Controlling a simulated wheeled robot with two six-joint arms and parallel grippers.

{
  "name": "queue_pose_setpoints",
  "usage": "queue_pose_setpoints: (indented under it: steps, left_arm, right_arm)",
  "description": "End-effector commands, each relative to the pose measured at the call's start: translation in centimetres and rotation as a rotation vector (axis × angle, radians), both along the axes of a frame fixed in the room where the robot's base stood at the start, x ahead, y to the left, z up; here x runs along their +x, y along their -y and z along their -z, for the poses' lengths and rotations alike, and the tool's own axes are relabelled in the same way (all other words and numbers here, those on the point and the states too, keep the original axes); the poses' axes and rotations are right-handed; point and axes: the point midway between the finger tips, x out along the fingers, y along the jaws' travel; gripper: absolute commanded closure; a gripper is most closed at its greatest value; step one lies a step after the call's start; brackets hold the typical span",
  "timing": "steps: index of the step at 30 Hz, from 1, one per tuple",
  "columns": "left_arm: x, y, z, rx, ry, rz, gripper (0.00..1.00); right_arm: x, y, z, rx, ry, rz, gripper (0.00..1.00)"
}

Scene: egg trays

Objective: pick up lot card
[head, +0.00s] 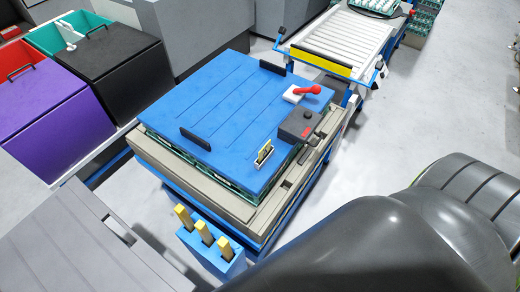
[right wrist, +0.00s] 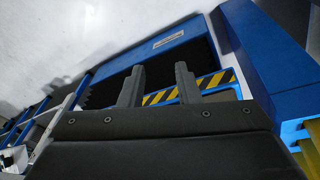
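A small pale card with a yellowish part, which looks like the lot card (head: 264,152), stands upright near the front right edge of a blue lid (head: 205,110) in the head view. Its print is too small to read. In the right wrist view my right gripper (right wrist: 159,84) has its two fingers apart with nothing between them. It is away from the card, over a blue frame with yellow-black striping (right wrist: 215,82). The card does not show in that view. My left gripper is in neither view.
A blue holder with yellow-handled items (head: 212,252) stands in front. Black and purple bins (head: 55,105) are at left, and a roller conveyor (head: 345,40) is behind.

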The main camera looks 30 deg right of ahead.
Motion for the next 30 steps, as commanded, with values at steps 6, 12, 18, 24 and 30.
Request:
queue_pose_setpoints:
  steps: [6, 12, 18, 24, 30]
  left_arm:
    - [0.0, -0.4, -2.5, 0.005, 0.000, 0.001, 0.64]
    - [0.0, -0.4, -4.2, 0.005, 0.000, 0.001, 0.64]
    - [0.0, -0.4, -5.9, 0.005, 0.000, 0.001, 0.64]
    - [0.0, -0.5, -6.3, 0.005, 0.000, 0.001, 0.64]
    - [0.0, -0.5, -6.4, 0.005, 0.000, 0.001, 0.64]
  right_arm:
    - [3.3, 0.0, -10.6, -0.008, 0.044, 0.009, 0.70]
    - [5.5, -0.4, -19.7, 0.002, 0.076, 0.045, 0.70]
    - [9.3, -1.1, -27.6, 0.066, 0.082, 0.181, 0.70]
    - [14.9, -1.1, -29.9, 0.137, 0.035, 0.397, 0.70]
    - [21.9, -0.4, -32.3, 0.183, -0.026, 0.664, 0.70]
